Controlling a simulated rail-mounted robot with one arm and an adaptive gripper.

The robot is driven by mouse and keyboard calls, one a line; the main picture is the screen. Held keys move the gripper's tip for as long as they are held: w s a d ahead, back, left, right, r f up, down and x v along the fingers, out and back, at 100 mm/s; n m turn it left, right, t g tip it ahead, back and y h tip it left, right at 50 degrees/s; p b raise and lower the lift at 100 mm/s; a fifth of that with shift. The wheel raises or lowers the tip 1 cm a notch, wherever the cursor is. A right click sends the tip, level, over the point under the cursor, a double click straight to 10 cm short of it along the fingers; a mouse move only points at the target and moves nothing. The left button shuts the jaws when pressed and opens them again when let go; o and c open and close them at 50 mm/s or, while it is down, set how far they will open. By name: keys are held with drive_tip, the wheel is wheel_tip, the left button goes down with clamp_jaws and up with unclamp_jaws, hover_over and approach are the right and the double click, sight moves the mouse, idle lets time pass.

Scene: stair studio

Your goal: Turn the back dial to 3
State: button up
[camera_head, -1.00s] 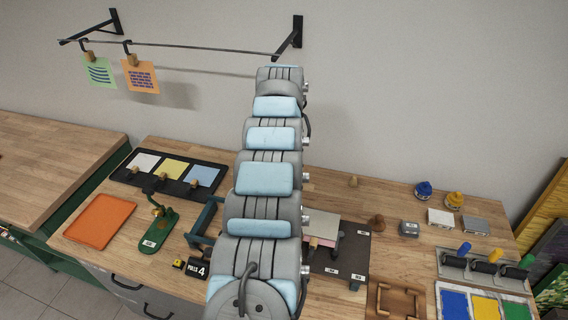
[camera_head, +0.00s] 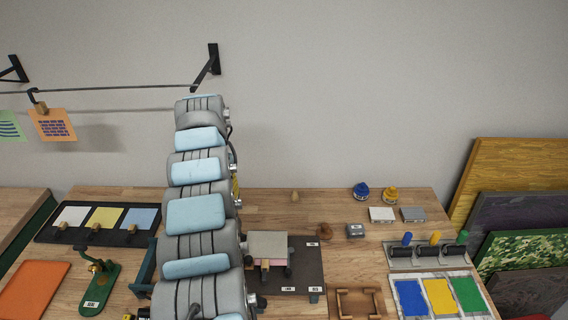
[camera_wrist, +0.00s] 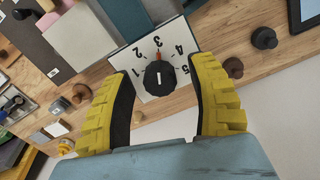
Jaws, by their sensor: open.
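In the wrist view a white dial plate (camera_wrist: 134,60) with numbers 1 to 5 carries a round black knob (camera_wrist: 159,79) with a pale line on it. A small red mark sits at the knob's edge, just below the 3. My gripper (camera_wrist: 166,88) is open, its yellow fingers on either side of the knob; whether they touch it I cannot tell. In the head view the dial is hidden behind my arm, and only a sliver of yellow finger shows.
A dark board with a grey block (camera_head: 268,243) stands right of my arm. A wooden knob (camera_head: 327,231), paint jars (camera_head: 361,191) and a roller rack (camera_head: 431,256) are farther right. A dark knob (camera_wrist: 264,38) lies beyond the right finger. Wall is behind the bench.

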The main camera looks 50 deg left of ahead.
drive_tip(key=n, duration=0.3)
drive_tip(key=n+p, duration=0.1)
drive_tip(key=n, duration=0.3)
drive_tip(key=shift+n, duration=0.4)
drive_tip(key=n, duration=0.7)
drive_tip(key=shift+p, duration=0.35)
drive_tip(key=n, duration=0.4)
drive_tip(key=shift+n, duration=0.3)
drive_tip(key=n+p, duration=0.1)
drive_tip(key=n, duration=0.2)
drive_tip(key=shift+r+p, duration=0.15)
drive_tip(key=shift+p, duration=0.25)
drive_tip(key=n+p, duration=0.4)
drive_tip(key=shift+s, duration=0.1)
drive_tip(key=shift+n+p, duration=0.4)
drive_tip(key=shift+n, duration=0.6)
